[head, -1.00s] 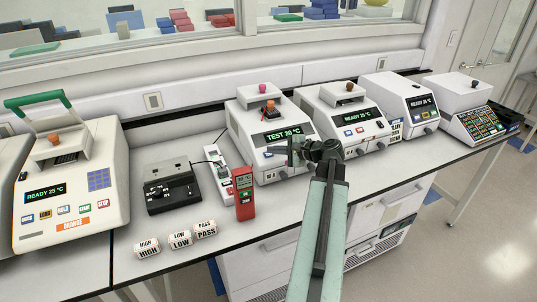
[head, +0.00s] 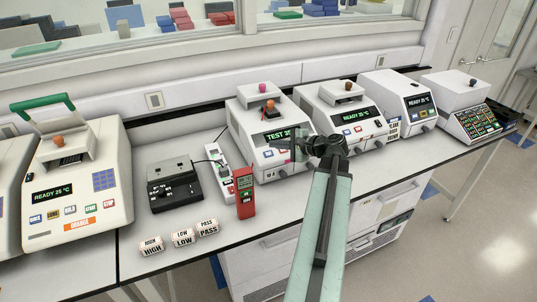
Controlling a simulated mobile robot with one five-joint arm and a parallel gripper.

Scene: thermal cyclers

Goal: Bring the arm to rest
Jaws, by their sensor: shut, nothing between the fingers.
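My arm reaches up from the bottom of the head view, over the front edge of the bench. My gripper (head: 298,146) is at its end and points left. It is shut and empty. It appears in front of the white thermal cycler (head: 287,165) whose display starts with "TEST", and it covers part of that display. I cannot tell the exact gap between them.
More cyclers stand to the right, two reading READY 25 °C (head: 352,112) (head: 408,95). An orange-labelled cycler (head: 105,208) stands at left. A black device (head: 173,187), a red handheld meter (head: 244,193) and label blocks (head: 183,239) sit on the bench (head: 150,280).

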